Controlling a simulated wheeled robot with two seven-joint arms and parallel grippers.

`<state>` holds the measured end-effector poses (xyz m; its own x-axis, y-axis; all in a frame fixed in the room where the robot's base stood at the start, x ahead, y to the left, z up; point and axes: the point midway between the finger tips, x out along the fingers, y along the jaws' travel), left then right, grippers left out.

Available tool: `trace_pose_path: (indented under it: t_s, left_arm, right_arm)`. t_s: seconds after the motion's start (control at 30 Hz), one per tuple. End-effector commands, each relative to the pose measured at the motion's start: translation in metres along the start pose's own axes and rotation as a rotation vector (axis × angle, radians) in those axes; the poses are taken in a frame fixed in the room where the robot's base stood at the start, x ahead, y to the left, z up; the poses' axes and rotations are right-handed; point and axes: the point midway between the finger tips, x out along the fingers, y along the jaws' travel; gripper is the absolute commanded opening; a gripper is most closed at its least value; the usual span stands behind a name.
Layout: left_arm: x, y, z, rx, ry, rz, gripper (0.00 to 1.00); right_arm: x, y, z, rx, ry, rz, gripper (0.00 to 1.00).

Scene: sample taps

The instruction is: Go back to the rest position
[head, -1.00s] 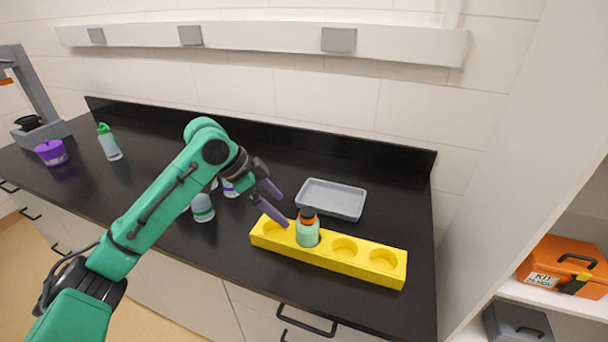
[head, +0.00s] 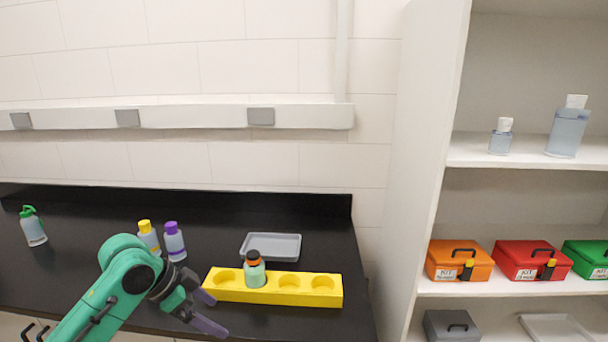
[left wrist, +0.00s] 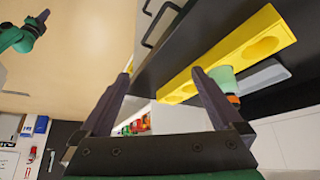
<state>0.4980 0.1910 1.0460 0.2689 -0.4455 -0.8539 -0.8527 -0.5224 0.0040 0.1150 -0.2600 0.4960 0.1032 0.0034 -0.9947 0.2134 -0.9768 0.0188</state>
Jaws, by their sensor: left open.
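My left gripper (head: 216,312) is open and empty in the head view, low at the front left of the yellow rack (head: 272,290). It is apart from the rack. A bottle with a pale green body and a black-and-orange cap (head: 254,272) stands upright in the rack, in the second hole from the left. In the left wrist view the two dark fingers (left wrist: 163,92) are spread with nothing between them, and the rack (left wrist: 240,50) and bottle (left wrist: 224,79) are at the right. My right gripper is not in the head view; a green arm part shows at the wrist view's upper left.
A grey tray (head: 271,246) lies behind the rack. Bottles with yellow (head: 149,238) and purple (head: 174,242) caps stand left of it, a green-topped bottle (head: 33,228) further left. Shelves at right hold an orange kit box (head: 459,262), a red one (head: 531,263) and a green one (head: 585,262).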

Motion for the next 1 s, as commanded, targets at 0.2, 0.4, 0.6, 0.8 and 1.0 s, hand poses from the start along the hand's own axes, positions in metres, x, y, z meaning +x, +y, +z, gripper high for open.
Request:
trace_pose_path:
  t_s: [0.2,0.4,0.6,0.8,1.0]
  left_arm:
    - [0.042,0.022,0.018,-0.054,-0.023,-0.014,1.00]
    - [0.081,0.054,0.048,-0.165,-0.042,-0.057,1.00]
    - [0.103,0.089,0.092,-0.352,-0.068,-0.141,1.00]
    - [0.101,0.119,0.146,-0.562,-0.127,-0.251,1.00]
    - [0.081,0.146,0.202,-0.753,-0.221,-0.373,1.00]
  right_arm:
    - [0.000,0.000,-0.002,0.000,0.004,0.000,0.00]
    - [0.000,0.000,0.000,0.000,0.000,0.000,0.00]
    - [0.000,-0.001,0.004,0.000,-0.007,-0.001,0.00]
    - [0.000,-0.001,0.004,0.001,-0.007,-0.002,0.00]
    - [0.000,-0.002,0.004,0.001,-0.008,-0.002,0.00]
